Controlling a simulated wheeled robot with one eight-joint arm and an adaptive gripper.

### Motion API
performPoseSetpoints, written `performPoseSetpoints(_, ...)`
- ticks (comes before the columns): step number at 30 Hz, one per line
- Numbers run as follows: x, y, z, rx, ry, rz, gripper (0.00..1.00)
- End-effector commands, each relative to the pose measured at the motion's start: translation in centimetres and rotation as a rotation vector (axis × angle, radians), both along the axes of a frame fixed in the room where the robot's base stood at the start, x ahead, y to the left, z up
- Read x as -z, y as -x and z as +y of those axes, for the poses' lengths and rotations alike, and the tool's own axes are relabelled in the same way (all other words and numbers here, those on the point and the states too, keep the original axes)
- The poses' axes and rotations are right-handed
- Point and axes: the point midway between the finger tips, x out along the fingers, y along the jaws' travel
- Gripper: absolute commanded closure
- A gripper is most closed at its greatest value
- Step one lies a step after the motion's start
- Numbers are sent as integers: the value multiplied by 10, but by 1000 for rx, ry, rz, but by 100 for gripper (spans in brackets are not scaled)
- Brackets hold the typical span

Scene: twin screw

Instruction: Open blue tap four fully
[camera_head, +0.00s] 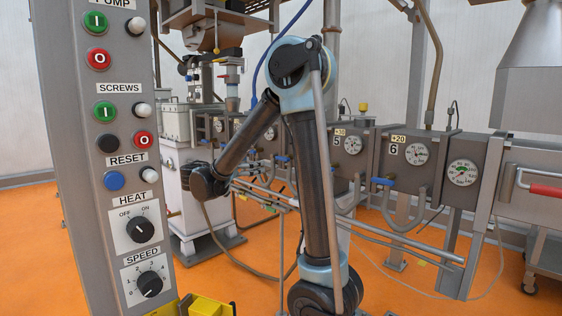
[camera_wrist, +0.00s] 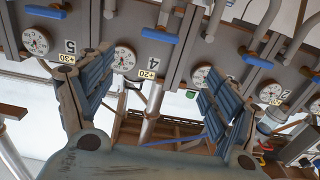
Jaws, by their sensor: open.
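Blue tap four (camera_wrist: 154,38) is a blue bar handle on the barrel block marked 4 (camera_wrist: 150,63), at the upper middle of the wrist view, which shows the machine upside down. The handle lies roughly crosswise to its pipe. My gripper (camera_wrist: 160,64) is open, with one ribbed finger on each side of the view. The tap appears beyond the fingertips, between them in the picture, and apart from them. Nothing is held. In the head view my arm covers part of the block row, and I cannot make out the gripper or tap four clearly.
Tap five (camera_wrist: 45,12) and another blue tap (camera_wrist: 256,58) flank tap four. Gauges and bent pipes crowd the blocks. In the head view, block 6's tap (camera_head: 382,182) is at the right, and a control panel (camera_head: 105,150) stands at the left.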

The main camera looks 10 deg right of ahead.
Motion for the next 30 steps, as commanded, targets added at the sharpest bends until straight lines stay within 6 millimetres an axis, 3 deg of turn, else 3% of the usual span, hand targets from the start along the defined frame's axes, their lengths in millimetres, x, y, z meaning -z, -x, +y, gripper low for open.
performPoseSetpoints(30,0,-85,-120,3,0,1,18)
